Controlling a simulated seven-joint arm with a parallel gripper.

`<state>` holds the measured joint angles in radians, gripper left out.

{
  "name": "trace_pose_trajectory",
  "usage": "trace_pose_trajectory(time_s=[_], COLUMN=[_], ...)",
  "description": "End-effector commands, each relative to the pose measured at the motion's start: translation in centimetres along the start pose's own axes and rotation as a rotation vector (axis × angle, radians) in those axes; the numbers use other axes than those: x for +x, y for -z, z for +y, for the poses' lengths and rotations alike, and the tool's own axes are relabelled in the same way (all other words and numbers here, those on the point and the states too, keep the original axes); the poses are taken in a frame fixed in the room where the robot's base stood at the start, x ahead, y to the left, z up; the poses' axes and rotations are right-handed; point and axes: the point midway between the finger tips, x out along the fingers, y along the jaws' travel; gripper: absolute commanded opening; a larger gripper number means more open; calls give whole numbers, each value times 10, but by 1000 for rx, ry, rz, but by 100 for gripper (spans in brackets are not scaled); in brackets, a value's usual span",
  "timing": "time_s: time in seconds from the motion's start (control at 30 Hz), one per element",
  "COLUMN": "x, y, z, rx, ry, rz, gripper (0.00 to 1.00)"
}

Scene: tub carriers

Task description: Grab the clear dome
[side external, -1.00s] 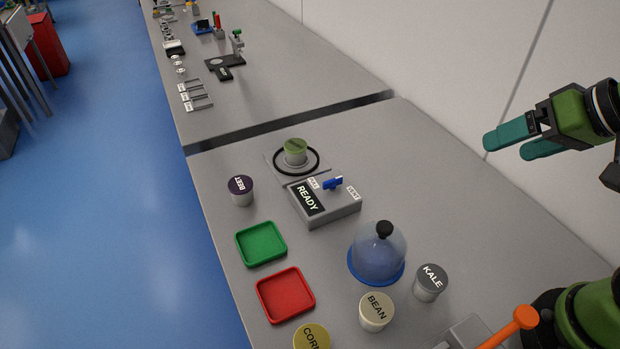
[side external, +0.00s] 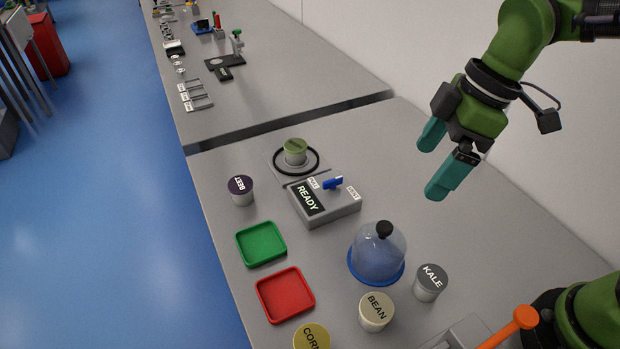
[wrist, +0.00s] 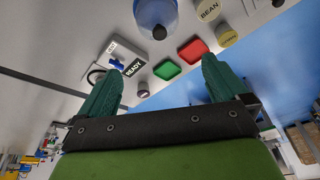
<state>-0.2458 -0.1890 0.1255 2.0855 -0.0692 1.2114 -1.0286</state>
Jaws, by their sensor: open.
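The clear dome (side external: 379,249) stands on a blue round base on the grey table, with a black knob (side external: 384,230) on top. In the wrist view the dome (wrist: 150,12) is at the top edge, partly cut off, with its knob (wrist: 159,32) showing. My gripper (side external: 433,167) has teal fingers. It is open and empty, in the air above and to the right of the dome, clear of it. In the wrist view the two fingers (wrist: 160,80) are spread wide with nothing between them.
Close to the dome stand the KALE tub (side external: 428,283) and BEAN tub (side external: 376,313). The READY box (side external: 325,203) with a blue lever is behind it. Red (side external: 285,295) and green (side external: 262,244) trays lie left. A tub (side external: 295,152) sits inside a black ring.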

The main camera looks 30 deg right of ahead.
Motion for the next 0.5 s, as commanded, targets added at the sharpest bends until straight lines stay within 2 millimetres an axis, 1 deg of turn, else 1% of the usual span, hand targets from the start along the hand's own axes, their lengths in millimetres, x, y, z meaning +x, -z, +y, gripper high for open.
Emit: trace_pose_trajectory(time_s=[0.03,0.1,0.17,0.27,0.37,0.5], x=[-2,-5,-5,1,17,48], y=[4,4,3,2,2,1], z=[-1,-2,-3,-4,-4,-5], rx=[-71,-149,-190,-222,-224,-225], ry=[8,14,19,23,26,26], rz=[-2,-2,-5,-8,-10,-11], gripper=[100,100,100,100,100,100])
